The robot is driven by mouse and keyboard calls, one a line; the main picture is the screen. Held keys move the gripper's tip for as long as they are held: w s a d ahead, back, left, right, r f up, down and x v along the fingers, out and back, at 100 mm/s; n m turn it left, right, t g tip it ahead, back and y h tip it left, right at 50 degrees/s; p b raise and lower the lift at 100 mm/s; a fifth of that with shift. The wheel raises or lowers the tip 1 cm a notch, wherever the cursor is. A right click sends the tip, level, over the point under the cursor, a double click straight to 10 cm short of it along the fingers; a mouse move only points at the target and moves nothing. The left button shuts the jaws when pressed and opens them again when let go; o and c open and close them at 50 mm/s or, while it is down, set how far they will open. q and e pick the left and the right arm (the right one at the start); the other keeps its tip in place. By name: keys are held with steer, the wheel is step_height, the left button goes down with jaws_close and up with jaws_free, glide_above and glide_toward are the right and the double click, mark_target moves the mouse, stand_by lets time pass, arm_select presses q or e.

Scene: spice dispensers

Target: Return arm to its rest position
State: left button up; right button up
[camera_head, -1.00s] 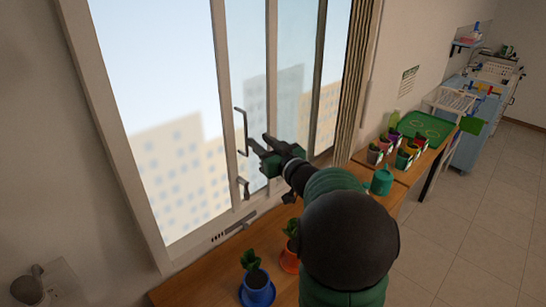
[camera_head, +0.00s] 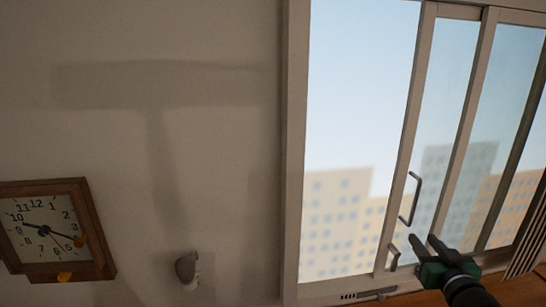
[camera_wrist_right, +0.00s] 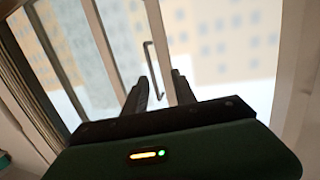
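My right gripper (camera_head: 424,240) is raised in front of the sliding window at the lower right of the head view. Its two dark fingers are apart with nothing between them. In the right wrist view the fingers (camera_wrist_right: 159,82) also stand apart and point toward the window. A metal window handle (camera_head: 412,200) is just beyond the fingertips, apart from them as far as I can tell. My left gripper is not in view.
The window frame (camera_head: 295,150) stands left of my right gripper. A window latch (camera_head: 393,257) sits low on the frame. A wooden clock (camera_head: 55,230) and a wall fixture (camera_head: 187,268) are on the left wall. A wooden tabletop (camera_head: 520,290) shows at lower right.

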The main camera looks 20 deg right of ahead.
steer(key=w+a+f+n+g+y, duration=0.1)
steer(key=w+a+f+g+y, duration=0.15)
steer(key=a+f, duration=0.55)
steer(key=w+a+f+n+g+y, duration=0.1)
steer(key=w+a+f+g, duration=0.2)
steer(key=a+f, duration=0.55)
steer(key=s+a+f+n+g+y, duration=0.1)
steer(key=s+a+f+g+y, duration=0.1)
steer(key=s+a+f, duration=0.3)
steer(key=s+a+f+n+g+y, duration=0.1)
steer(key=s+a+f+g, duration=0.4)
steer(key=a, duration=0.8)
steer(key=shift+s+n+y, duration=0.35)
steer(key=shift+s+n, duration=0.25)
steer(key=shift+s, duration=0.15)
